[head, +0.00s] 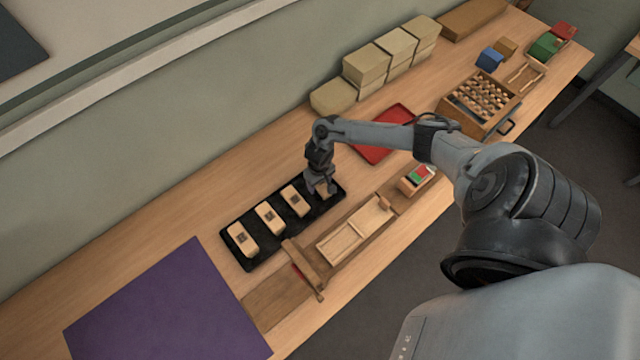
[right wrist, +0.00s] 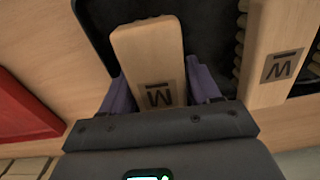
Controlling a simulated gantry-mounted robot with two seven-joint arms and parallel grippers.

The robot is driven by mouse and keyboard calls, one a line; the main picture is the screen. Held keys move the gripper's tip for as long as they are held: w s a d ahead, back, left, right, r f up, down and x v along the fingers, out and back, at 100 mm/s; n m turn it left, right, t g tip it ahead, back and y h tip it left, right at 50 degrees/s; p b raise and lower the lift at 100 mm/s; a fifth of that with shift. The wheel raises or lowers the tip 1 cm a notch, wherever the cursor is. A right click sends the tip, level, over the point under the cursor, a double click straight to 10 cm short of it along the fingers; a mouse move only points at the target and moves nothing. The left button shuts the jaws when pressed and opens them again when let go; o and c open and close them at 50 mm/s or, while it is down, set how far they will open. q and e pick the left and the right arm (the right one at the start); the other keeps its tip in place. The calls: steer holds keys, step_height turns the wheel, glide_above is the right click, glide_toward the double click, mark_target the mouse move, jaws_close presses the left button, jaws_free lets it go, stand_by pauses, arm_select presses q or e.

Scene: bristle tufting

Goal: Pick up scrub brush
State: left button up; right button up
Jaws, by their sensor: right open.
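Several scrub brushes with pale wooden backs and a dark printed mark lie in a row on a black tray (head: 247,262). Three show clearly in the head view: the left one (head: 242,239), the middle one (head: 270,217) and the third (head: 296,201). My right gripper (head: 320,188) is over the tray's right end. In the right wrist view, its open purple-grey fingers (right wrist: 158,92) stand on either side of a scrub brush (right wrist: 148,50). I cannot tell whether they touch it. Another scrub brush (right wrist: 275,55) lies to the right. My left gripper is not in view.
A wooden fixture (head: 345,243) lies in front of the tray. A red tray (head: 385,140) is behind my right arm. Beige blocks (head: 366,64) stand along the wall. A wooden box of pegs (head: 470,122) is at the right. A purple mat (head: 170,310) lies at the left.

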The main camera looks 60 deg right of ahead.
steer(key=c, duration=0.8)
